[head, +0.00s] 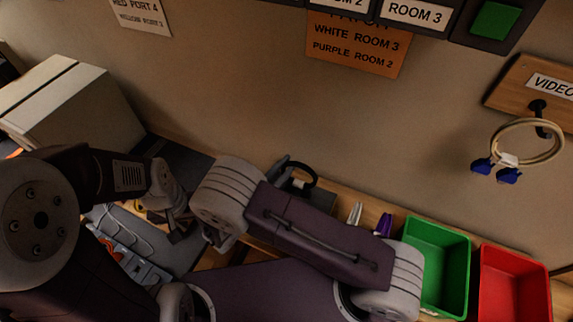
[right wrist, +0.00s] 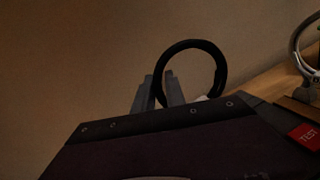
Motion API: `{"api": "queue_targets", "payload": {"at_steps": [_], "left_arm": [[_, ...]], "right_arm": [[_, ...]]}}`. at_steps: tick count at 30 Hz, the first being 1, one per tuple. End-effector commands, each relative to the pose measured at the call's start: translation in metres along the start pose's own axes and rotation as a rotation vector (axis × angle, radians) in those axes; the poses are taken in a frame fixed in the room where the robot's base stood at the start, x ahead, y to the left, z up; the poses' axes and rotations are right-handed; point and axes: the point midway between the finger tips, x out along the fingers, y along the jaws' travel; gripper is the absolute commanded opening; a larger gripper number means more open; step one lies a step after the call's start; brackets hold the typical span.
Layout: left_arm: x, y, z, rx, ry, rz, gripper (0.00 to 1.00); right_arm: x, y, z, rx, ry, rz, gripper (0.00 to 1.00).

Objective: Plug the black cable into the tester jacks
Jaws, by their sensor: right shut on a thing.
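The black cable (right wrist: 221,68) is a coiled loop in the right wrist view. My right gripper (right wrist: 160,92) is shut on it, its two grey fingers upright at the loop's left side. In the head view the black cable (head: 306,174) shows behind my right arm, beside the right gripper (head: 283,168). My left gripper (head: 177,234) is at the left over the bench, partly hidden and dark; I cannot tell its opening. A red label reading TEST (right wrist: 306,136) is at the right edge of the right wrist view. I cannot make out the jacks or the cable's plug ends.
A green bin (head: 407,250) and a red bin (head: 486,255) stand at the right. A cream cable with blue connectors (head: 540,125) hangs on the wall. A pale box (head: 65,100) is at the left. White (head: 355,212) and purple (head: 384,224) items stand beside the green bin.

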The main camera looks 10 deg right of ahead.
Motion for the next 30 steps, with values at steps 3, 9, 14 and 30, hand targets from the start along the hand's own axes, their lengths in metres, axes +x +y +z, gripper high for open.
{"api": "queue_targets", "payload": {"at_steps": [3, 9, 14, 30], "left_arm": [[0.0001, 0.0, 0.0, 0.0, 0.0, 0.0, 0.36], [0.0, 0.0, 0.0, 0.0, 0.0, 0.0, 0.36], [0.0, 0.0, 0.0, 0.0, 0.0, 0.0, 0.36], [0.0001, 0.0, 0.0, 0.0, 0.0, 0.0, 0.36]], "right_arm": [[0.0, 0.0, 0.0, 0.0, -0.001, 0.0, 0.0], [0.0, 0.0, 0.0001, 0.0, -0.001, 0.0, 0.0], [0.0, 0.0001, 0.0001, 0.0, -0.001, 0.0, 0.41], [0.0, 0.0, -0.0002, 0.0, 0.0, 0.0, 0.7]]}}
